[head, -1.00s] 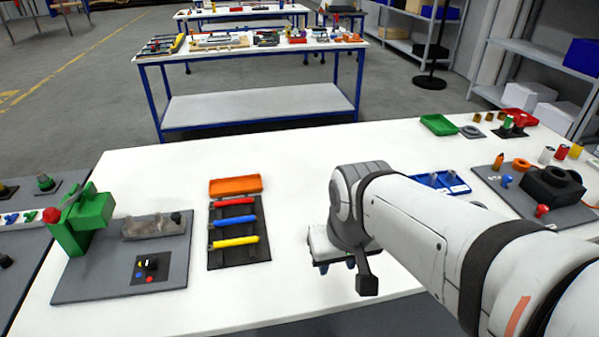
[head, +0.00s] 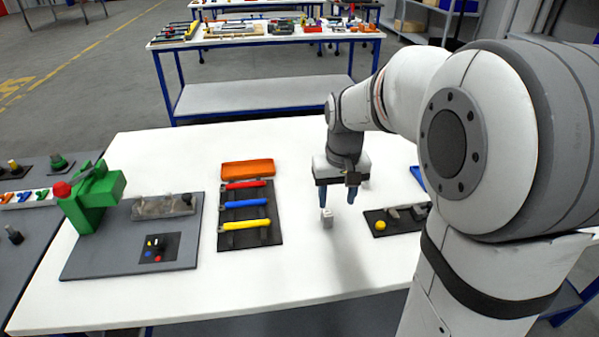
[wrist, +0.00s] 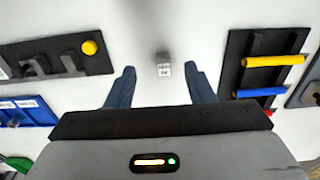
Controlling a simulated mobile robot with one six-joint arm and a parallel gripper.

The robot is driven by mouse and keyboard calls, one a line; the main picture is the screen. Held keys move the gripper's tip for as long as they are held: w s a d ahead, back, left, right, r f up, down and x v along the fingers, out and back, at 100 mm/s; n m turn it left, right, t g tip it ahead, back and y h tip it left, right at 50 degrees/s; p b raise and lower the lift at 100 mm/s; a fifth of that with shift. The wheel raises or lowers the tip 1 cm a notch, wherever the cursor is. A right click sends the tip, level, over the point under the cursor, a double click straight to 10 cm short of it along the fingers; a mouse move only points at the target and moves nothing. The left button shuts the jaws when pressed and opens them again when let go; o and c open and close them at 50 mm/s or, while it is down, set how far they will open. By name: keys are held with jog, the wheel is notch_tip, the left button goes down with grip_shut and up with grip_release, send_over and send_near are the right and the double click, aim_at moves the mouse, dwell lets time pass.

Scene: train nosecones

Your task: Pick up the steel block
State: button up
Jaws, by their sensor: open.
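The steel block (head: 327,219) is a small grey block standing on the white table. In the wrist view the steel block (wrist: 164,66) lies between the two fingers, a little beyond the fingertips. My gripper (head: 337,200) is open and above the table, close over the block. In the wrist view my gripper (wrist: 158,74) shows two blue fingers spread apart with nothing between them. In the head view one finger is beside the block, and I cannot tell the exact height gap.
A dark tray with red, blue and yellow bars (head: 249,230) lies left of the block. A dark plate with a yellow knob (head: 380,225) lies to its right. An orange tray (head: 247,169) sits farther back. The white table in front of the block is clear.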

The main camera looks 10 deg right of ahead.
send_over(328, 213)
notch_tip(328, 213, down, 3)
jog(key=shift+s+d+f+g+b, duration=0.15)
jog(key=shift+f+g+b, duration=0.05)
jog(key=shift+g+b, duration=0.1)
jog(key=shift+f, duration=0.3)
jog(key=f, duration=0.7)
jog(key=shift+w+a+f, duration=0.15)
jog(key=shift+w+a, duration=0.05)
grip_shut()
